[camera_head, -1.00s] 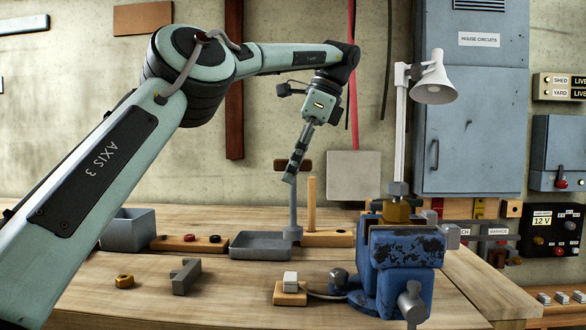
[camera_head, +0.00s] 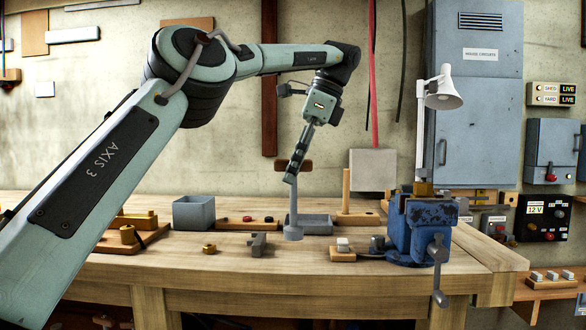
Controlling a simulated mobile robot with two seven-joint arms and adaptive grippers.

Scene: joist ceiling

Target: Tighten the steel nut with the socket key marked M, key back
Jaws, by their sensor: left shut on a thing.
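My left gripper (camera_head: 291,176) is shut on a socket key (camera_head: 293,210), just below its brown crossbar. The key hangs upright, its grey shank ending in a wide round socket in front of the grey tray. No letter M can be read on it. The blue vise (camera_head: 422,228) stands at the bench's right end, with a brass-coloured piece (camera_head: 424,189) on top. A small grey piece above that, likely the steel nut (camera_head: 424,178), is too small to be sure of. The key is well left of the vise. My right gripper is not in view.
A grey tray (camera_head: 318,226) and a wooden rack with a peg (camera_head: 346,192) stand behind the key. A brass nut (camera_head: 209,249), a grey block (camera_head: 258,244) and a wooden block with a white switch (camera_head: 343,245) lie in front. A lamp (camera_head: 443,100) rises behind the vise.

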